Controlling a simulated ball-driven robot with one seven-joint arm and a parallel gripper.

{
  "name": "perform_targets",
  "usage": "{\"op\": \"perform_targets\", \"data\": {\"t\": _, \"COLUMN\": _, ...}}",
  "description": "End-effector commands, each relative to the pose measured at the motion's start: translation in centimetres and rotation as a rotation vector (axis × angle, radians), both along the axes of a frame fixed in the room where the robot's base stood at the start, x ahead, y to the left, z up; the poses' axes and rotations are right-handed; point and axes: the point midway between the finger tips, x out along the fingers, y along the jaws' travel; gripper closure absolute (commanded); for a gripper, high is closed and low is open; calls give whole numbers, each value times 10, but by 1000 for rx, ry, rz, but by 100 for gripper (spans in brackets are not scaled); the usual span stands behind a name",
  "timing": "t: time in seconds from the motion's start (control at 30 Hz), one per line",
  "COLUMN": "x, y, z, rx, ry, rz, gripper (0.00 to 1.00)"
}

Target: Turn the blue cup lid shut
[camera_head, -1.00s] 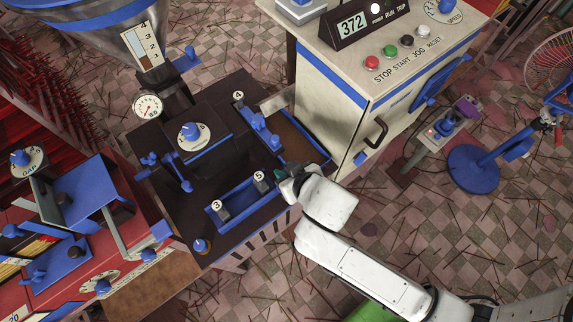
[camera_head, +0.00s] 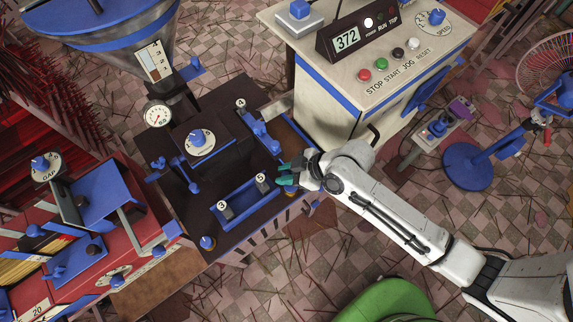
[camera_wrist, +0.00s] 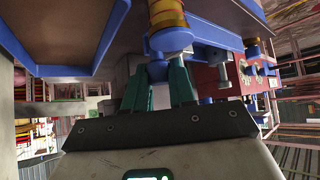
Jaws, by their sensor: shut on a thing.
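In the wrist view, the blue cup lid (camera_wrist: 171,40) sits against a brass-coloured banded cup (camera_wrist: 167,13) beside the blue-edged machine. The teal fingers of my gripper (camera_wrist: 160,73) are shut on the lid, one on each side. In the head view my gripper (camera_head: 284,174) is at the right front edge of the dark machine top, near the post marked 5. The lid is mostly hidden there by the fingers and wrist. I cannot tell how far the lid is turned.
The blue tray with posts 3 (camera_head: 226,209) and 5 (camera_head: 261,183) lies just left of my gripper. The control cabinet (camera_head: 318,97) stands close behind. A blue-topped brass knob (camera_head: 207,242) is at the machine's front corner.

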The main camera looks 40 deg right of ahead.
Motion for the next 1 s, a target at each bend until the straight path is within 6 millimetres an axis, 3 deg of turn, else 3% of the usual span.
{"op": "perform_targets", "data": {"t": 0.7, "x": 2, "y": 1, "z": 1, "rx": 0, "ry": -8, "rz": 71, "gripper": 100}}
{"op": "perform_targets", "data": {"t": 0.73, "x": 2, "y": 1, "z": 1, "rx": 0, "ry": -8, "rz": 71, "gripper": 73}}
{"op": "perform_targets", "data": {"t": 1.0, "x": 1, "y": 1, "z": 0, "rx": -1, "ry": -3, "rz": 72, "gripper": 51}}
